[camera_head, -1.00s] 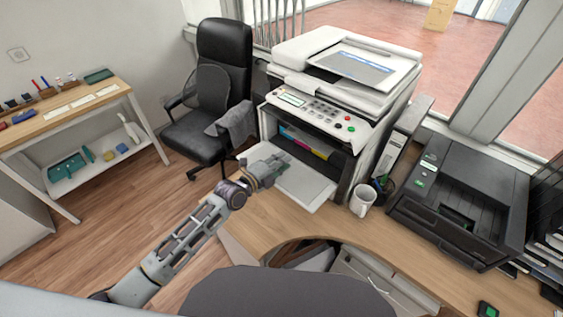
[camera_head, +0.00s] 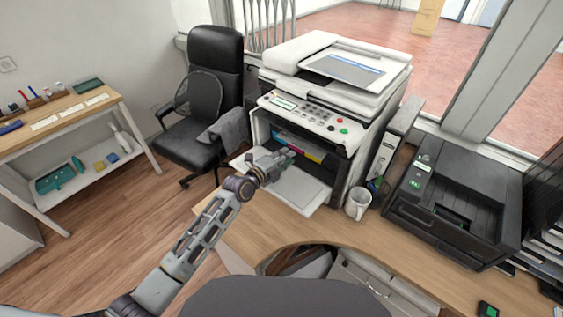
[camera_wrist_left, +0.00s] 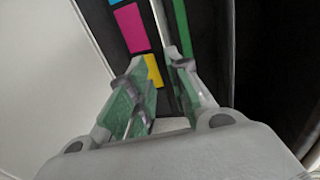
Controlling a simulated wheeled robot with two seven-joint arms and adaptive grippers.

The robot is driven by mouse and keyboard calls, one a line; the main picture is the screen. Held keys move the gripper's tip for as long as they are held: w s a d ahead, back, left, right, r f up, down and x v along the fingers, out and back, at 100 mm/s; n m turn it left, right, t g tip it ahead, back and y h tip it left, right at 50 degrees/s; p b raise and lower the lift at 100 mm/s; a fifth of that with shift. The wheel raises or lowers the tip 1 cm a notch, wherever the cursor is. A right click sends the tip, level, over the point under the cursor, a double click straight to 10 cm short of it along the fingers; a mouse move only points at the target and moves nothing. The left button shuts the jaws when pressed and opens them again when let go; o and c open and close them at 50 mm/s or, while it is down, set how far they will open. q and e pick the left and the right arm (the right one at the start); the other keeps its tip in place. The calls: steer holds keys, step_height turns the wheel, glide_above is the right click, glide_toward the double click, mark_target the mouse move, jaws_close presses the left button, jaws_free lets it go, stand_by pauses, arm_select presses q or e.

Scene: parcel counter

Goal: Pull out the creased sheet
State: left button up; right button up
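The white printer (camera_head: 335,75) stands on the desk with its front panel (camera_head: 300,187) folded down and its dark inside showing. Magenta, yellow and blue blocks (camera_head: 298,146) line the opening; magenta (camera_wrist_left: 131,28) and yellow ones also show in the left wrist view. I cannot make out a creased sheet. My left gripper (camera_head: 286,156) is at the opening, above the folded panel. In the left wrist view its green-padded fingers (camera_wrist_left: 158,65) are apart with nothing clearly between them. A green bar (camera_wrist_left: 182,25) lies just beyond the right finger. My right gripper is not in view.
A white mug (camera_head: 358,204) and a pen holder stand right of the panel. A black printer (camera_head: 455,205) is farther right. An office chair (camera_head: 205,110) stands left of the white printer. The wooden desk (camera_head: 310,225) in front is mostly clear.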

mark_target(298, 147)
arm_select(q)
steer(key=shift+w+d, duration=0.45)
steer(key=shift+w, duration=0.1)
steer(key=shift+b+x, duration=0.6)
steer(key=shift+x, duration=0.3)
steer(key=shift+w+d+r+b, duration=0.15)
steer(key=shift+w+d+b, duration=0.35)
steer(key=shift+w+d, duration=0.35)
steer(key=shift+w, duration=0.35)
steer(key=shift+w+d, duration=0.1)
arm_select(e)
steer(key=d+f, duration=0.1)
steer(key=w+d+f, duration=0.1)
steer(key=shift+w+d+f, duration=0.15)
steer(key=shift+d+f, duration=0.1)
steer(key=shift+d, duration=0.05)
arm_select(q)
steer(key=shift+c, duration=0.3)
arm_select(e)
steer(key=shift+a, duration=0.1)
arm_select(q)
jaws_close()
